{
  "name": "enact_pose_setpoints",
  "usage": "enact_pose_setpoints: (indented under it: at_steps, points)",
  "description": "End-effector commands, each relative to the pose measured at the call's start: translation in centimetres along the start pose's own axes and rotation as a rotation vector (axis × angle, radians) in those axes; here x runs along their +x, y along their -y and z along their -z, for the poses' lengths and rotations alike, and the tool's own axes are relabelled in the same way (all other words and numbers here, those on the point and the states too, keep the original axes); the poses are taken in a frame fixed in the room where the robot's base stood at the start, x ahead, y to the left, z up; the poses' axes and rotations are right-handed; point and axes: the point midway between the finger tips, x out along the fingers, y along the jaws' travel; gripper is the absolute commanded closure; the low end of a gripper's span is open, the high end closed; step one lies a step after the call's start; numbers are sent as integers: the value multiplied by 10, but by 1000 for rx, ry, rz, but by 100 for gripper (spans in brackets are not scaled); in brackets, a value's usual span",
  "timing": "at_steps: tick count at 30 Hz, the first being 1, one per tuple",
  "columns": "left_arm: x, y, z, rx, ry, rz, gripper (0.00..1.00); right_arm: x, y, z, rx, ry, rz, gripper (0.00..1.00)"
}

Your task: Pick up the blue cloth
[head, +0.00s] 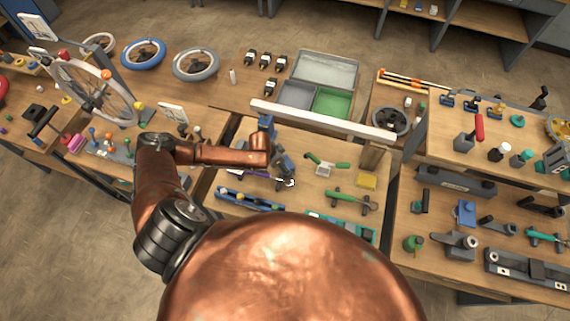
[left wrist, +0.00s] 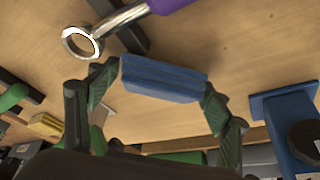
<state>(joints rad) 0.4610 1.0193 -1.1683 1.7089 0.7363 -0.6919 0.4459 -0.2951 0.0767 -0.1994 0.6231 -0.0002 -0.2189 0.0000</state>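The blue cloth (left wrist: 163,79) shows in the left wrist view as a folded, block-like blue piece between my left fingertips (left wrist: 163,84). The fingers meet its two short ends, so the left gripper is shut on it. Whether it is clear of the table top cannot be told. In the head view my left gripper (head: 284,172) is over the middle workbench; I cannot make out the cloth clearly there. My right gripper is not in view.
A ring-ended tool (left wrist: 84,42) with a purple handle lies close beside the gripper. A blue fixture (left wrist: 284,118) stands at the right of the left wrist view. Green-handled tools (head: 350,200) and a yellow block (head: 366,181) lie to the right. A green tray (head: 332,101) sits behind.

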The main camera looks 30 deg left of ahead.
Motion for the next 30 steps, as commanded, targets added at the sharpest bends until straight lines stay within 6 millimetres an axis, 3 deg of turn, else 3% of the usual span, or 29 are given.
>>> enact_pose_setpoints:
  at_steps: [15,23,30]
  points:
    - [0,0,1,1,-1,0,63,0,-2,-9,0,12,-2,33]
    - [-4,0,2,1,-2,-1,63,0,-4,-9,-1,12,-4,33]
    - [-31,1,14,3,-3,2,63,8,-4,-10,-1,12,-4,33]
